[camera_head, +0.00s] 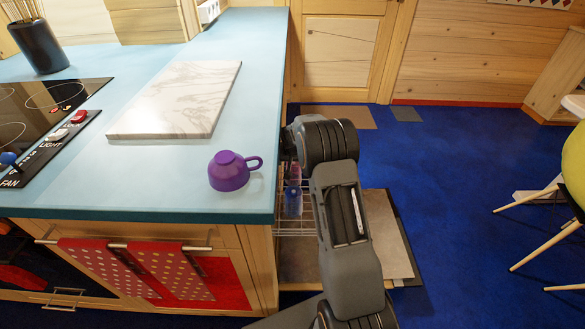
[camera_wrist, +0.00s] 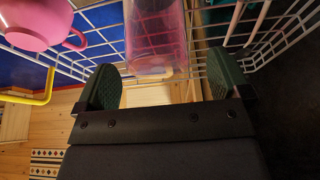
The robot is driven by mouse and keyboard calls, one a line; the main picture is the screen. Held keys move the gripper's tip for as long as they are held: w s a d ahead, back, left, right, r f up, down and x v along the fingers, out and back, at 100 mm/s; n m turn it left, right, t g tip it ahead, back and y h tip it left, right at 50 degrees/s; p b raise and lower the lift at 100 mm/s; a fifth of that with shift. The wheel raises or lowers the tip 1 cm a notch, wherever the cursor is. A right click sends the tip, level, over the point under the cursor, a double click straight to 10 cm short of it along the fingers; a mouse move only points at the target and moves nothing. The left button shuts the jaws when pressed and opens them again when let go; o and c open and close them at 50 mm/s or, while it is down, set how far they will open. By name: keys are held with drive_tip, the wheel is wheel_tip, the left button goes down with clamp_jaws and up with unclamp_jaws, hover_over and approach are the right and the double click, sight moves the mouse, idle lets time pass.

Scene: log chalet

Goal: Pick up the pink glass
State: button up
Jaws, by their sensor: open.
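The pink glass (camera_wrist: 155,38) is a clear pink tumbler in the wrist view, at the top middle, just ahead of and between my gripper's fingers; its top end is cut off by the frame. My gripper (camera_wrist: 165,80) is open, with a dark finger on each side and gaps to the glass. In the head view a small pink patch (camera_head: 295,172), probably the glass, shows in the wire rack beside the counter's end; my arm hides my fingers there.
White wire rack (camera_wrist: 92,42) bars surround the glass. A pink cup (camera_wrist: 35,22) hangs or sits left of it, beside a yellow bar (camera_wrist: 38,92). A bluish vessel (camera_head: 293,202) is in the rack. A purple cup (camera_head: 229,172) sits upside down on the blue counter (camera_head: 130,185).

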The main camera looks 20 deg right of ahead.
drive_tip(key=shift+x, duration=0.85)
drive_tip(key=shift+s, duration=0.1)
drive_tip(key=shift+c, duration=0.4)
drive_tip(key=c, duration=0.9)
drive_tip(key=shift+c, duration=0.4)
drive_tip(key=shift+r, duration=0.15)
